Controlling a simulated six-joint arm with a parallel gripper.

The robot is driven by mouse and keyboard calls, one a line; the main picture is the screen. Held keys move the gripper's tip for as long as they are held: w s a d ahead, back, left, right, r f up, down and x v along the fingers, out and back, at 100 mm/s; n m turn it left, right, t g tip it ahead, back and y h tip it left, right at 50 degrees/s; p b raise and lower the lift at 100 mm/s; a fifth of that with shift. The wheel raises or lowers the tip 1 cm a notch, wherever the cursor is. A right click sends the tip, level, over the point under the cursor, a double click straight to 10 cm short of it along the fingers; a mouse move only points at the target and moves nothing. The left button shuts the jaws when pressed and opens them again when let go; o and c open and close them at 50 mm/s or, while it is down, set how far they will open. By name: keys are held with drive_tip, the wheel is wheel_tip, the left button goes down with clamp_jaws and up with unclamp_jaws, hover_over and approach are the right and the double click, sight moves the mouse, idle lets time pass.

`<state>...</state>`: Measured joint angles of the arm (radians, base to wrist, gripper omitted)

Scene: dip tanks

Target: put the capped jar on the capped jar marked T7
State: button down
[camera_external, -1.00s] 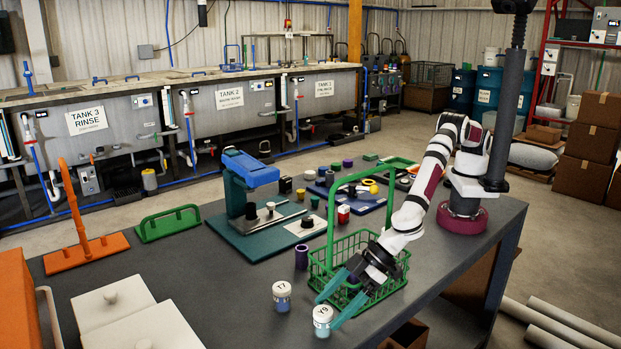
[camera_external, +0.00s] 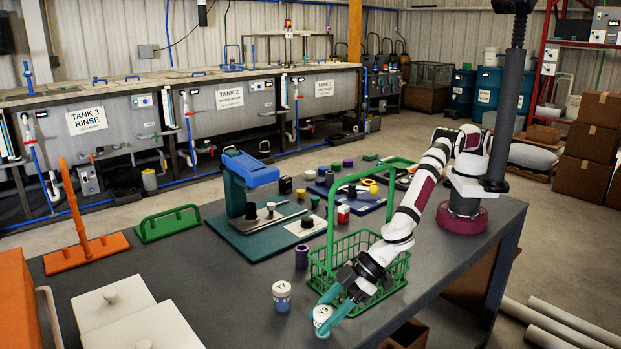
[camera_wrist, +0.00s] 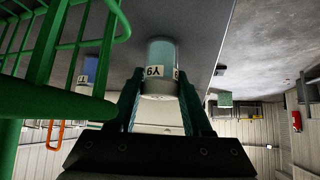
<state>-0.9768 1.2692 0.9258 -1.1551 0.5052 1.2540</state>
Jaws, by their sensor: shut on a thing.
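A white-capped jar (camera_external: 322,319) whose mark looks like Y9 is at the table's near edge, left of the green basket. My gripper (camera_external: 331,310) is shut on this jar, with teal fingers on either side of it. The wrist view shows the jar (camera_wrist: 160,70) between the fingers, its label upside down. The capped jar marked T7 (camera_external: 281,297) stands upright on the table, a little left of and behind the held jar. It shows partly in the wrist view (camera_wrist: 88,70), behind the basket wires. I cannot tell whether the held jar is touching the table.
The green wire basket (camera_external: 318,282) with its tall handle stands close beside my gripper. A purple cylinder (camera_external: 301,256) stands behind the T7 jar. White lidded boxes (camera_external: 115,305) are at the left. The grey tabletop between them and the T7 jar is clear.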

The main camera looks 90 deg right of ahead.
wheel_tip(320, 180, up, 29)
drive_tip(key=w+d+n+g+y, duration=0.2)
drive_tip(key=w+d+n, duration=0.3)
drive_tip(key=d, duration=0.4)
drive_tip(key=w+d+n+g+y, duration=0.2)
drive_tip(key=w+d+n, duration=0.1)
drive_tip(key=w+d, duration=0.55)
hover_over(282, 286)
wheel_tip(282, 286, down, 18)
drive_tip(key=shift+f, duration=2.1)
drive_tip(key=shift+c, duration=1.7)
unclamp_jaws()
